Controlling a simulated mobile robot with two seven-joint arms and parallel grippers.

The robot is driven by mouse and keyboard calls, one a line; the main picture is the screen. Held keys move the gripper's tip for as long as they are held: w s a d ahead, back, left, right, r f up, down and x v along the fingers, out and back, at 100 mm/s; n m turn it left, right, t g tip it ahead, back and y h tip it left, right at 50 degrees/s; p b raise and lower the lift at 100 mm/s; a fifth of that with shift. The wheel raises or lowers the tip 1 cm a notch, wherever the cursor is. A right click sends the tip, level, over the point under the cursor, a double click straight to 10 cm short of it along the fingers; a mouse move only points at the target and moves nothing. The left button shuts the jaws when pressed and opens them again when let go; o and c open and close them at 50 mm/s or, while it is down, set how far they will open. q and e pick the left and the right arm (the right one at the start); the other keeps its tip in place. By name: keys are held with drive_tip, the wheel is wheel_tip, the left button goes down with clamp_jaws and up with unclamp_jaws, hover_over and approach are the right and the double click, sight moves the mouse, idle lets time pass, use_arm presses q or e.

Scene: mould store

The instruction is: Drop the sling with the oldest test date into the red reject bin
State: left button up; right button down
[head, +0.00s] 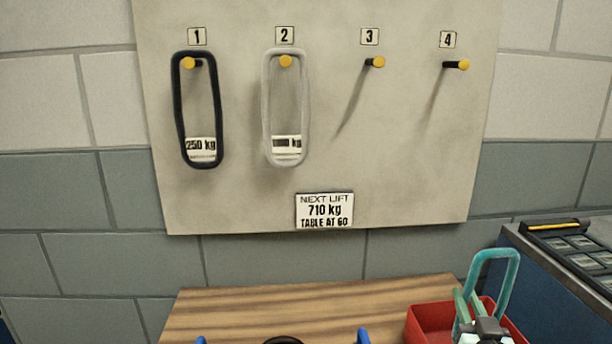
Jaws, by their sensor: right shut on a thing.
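A teal sling (510,284) is at the lower right. My right gripper (487,326) is shut on it, in front of and over the red reject bin (423,322). Whether the sling touches the bin cannot be told. Any tag on it is not visible. A black sling (180,112) hangs on peg 1 with a tag (201,146) reading 250 kg. A light grey sling (266,105) hangs on peg 2; its tag (287,144) shows a dark bar before kg. The smaller tag print, including any test dates, is unreadable. My left gripper is out of view.
Peg 3 (376,62) and peg 4 (460,65) are empty. A sign (324,210) reads NEXT LIFT 710 kg, TABLE AT 60. A wooden table (300,302) is below. A dark-topped cabinet (540,250) with a panel of cards (570,245) stands at right.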

drive_tip(key=shift+r, duration=0.15)
drive_tip(key=c, duration=1.2)
unclamp_jaws()
drive_tip(key=shift+c, duration=0.2)
drive_tip(key=o, duration=0.5)
drive_tip(key=shift+o, duration=0.2)
drive_tip(key=s+a, duration=0.2)
drive_tip(key=s, duration=1)
drive_tip(key=shift+s+a, duration=0.15)
